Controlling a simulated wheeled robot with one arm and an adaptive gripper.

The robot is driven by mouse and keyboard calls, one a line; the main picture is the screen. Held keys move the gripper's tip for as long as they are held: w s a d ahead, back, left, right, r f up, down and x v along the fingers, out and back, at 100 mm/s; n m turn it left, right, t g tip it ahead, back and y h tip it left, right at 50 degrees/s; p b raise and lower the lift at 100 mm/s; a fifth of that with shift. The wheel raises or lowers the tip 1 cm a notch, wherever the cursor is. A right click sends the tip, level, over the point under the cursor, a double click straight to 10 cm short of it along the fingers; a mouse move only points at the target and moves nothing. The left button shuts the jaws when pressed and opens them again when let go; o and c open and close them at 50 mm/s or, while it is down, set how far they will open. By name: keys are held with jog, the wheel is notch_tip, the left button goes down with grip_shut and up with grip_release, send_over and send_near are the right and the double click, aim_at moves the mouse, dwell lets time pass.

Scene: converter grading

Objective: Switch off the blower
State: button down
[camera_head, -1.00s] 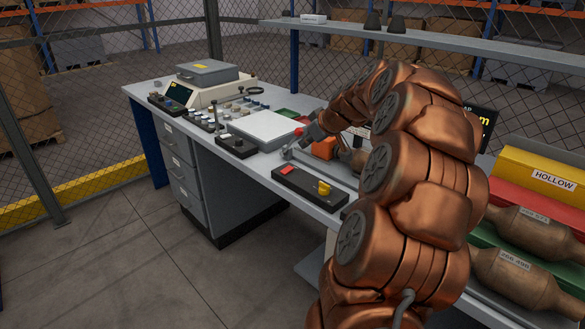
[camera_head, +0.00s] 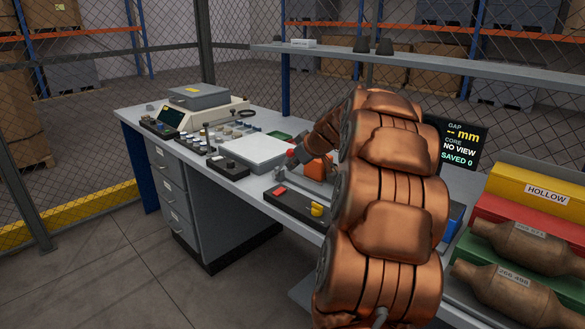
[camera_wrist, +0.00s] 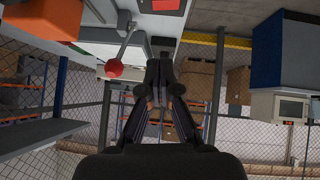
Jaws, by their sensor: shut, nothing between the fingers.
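No thing in view is labelled as the blower. A black control box (camera_head: 297,207) with a red rocker-like part (camera_head: 279,190) and a yellow knob (camera_head: 316,209) sits at the bench's front edge. The red part's on or off state cannot be told. In the wrist view, a red part on a black box (camera_wrist: 165,4) shows at the top edge. My gripper (camera_wrist: 160,66) is shut and empty in the wrist view, apart from that red part. A lever with a red ball (camera_wrist: 113,70) is left of the fingers. My arm hides part of the bench in the head view.
An orange housing (camera_head: 319,168) stands behind the black box, and also shows in the wrist view (camera_wrist: 42,18). A white plate (camera_head: 252,151) lies to its left. A display (camera_head: 458,142), yellow HOLLOW bin (camera_head: 540,190) and converters (camera_head: 520,245) are right of my arm.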

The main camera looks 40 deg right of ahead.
jog(key=p, duration=0.2)
send_over(282, 192)
notch_tip(282, 192, down, 6)
jog(key=shift+r, duration=0.1)
jog(key=f, duration=0.3)
jog(key=shift+d, duration=0.2)
jog(key=shift+f, duration=0.45)
